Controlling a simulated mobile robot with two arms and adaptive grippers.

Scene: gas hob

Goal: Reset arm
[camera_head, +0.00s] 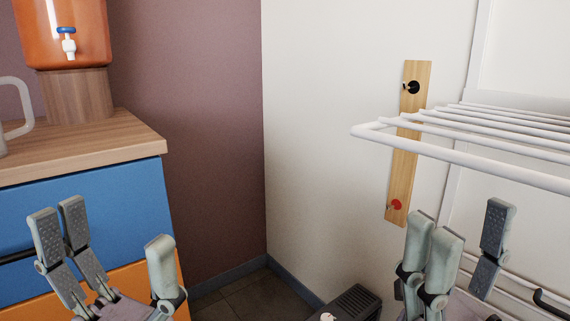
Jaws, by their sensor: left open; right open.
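My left gripper (116,247) is at the lower left, in front of a blue and orange cabinet. Its fingers point up and stand wide apart, with nothing between them. My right gripper (463,237) is at the lower right, in front of the pale wall and below a white rack. Its fingers are also spread and empty. The lower parts of both grippers are cut off by the bottom edge of the view.
The cabinet (125,195) has a wooden top bearing an orange dispenser (66,30) on a wooden stand. A white wire rack (470,158) juts out at right, near a wooden hook strip (405,150). A dark object (352,302) stands low in the centre. Bare wall fills the middle.

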